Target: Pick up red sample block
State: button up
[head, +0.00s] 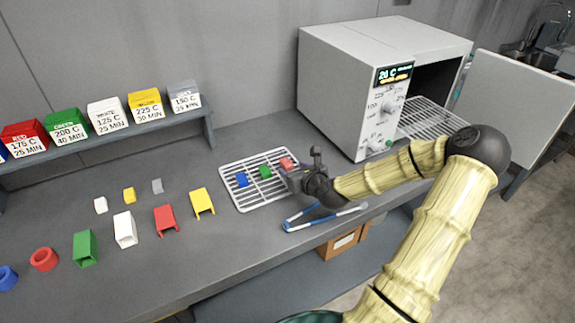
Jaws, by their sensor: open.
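The red sample block (287,164) lies on a white wire rack (262,197) on the grey bench, near the rack's right side. A green block (265,172) and a blue block (242,180) lie to its left on the same rack. My gripper (299,173) is open at the right end of the rack, close beside the red block. The gripper partly covers the block's right side, and I cannot tell whether they touch.
Blue-and-white tongs (312,219) lie in front of the rack. An oven (355,80) with its door (515,105) open stands behind right. Small coloured blocks, channels and rings, including a red channel (165,220), are spread to the left. A shelf (110,135) holds labelled bins.

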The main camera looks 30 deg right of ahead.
aim_at(288, 163)
jog(key=shift+s, duration=0.1)
jog(key=shift+d, duration=0.1)
jog(key=shift+d+r+x, duration=0.1)
jog(key=shift+x, duration=1.25)
jog(key=shift+d+r+x, duration=0.1)
jog(key=shift+x, duration=1.25)
jog(key=shift+c, duration=0.4)
jog(key=c, duration=0.8)
jog(key=shift+a, duration=0.1)
jog(key=shift+c, duration=1.1)
